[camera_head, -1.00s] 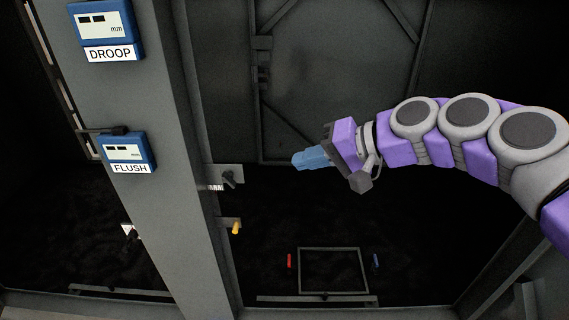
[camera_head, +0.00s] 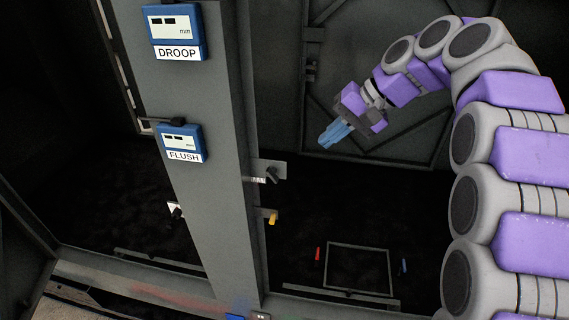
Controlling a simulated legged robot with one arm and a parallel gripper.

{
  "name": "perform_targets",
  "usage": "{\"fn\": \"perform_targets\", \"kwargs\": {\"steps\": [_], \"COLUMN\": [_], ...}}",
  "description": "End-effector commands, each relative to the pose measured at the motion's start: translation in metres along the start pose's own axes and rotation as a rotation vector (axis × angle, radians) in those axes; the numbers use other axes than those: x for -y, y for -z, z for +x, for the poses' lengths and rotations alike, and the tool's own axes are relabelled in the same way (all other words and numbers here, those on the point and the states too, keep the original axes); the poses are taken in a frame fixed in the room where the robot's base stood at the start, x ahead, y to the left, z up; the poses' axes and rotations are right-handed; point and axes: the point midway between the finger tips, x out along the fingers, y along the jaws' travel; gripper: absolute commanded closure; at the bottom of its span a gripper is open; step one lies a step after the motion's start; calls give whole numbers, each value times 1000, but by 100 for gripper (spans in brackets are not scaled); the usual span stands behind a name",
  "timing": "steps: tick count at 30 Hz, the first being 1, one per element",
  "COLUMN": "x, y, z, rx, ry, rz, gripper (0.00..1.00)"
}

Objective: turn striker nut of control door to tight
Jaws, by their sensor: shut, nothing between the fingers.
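My gripper (camera_head: 330,137) has blue fingers and is shut with nothing between them. It is in the air, upper right of the middle, in front of the grey panel at the back. A grey bracket with a dark knob or nut (camera_head: 271,174) sticks out from the right side of the post, below and left of my gripper and apart from it. A yellow-orange piece (camera_head: 272,218) sits on a lower bracket of the same post. I cannot tell which of these is the striker nut. No label names the control door.
The grey post (camera_head: 205,215) carries two blue gauges, DROOP (camera_head: 174,30) and FLUSH (camera_head: 181,143). A thin rectangular frame (camera_head: 357,269) lies low at right between a red piece (camera_head: 318,254) and a blue piece (camera_head: 404,266).

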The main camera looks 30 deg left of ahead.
Motion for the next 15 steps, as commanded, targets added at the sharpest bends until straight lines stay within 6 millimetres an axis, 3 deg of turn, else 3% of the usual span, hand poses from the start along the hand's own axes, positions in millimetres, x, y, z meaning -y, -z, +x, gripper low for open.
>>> {"fn": "perform_targets", "kwargs": {"steps": [8, 15], "x": [0, 2], "y": [-3, -2], "z": [17, 62], "rx": [20, 19], "ry": [-3, -7], "rz": [-4, -3], "gripper": [100, 100]}}
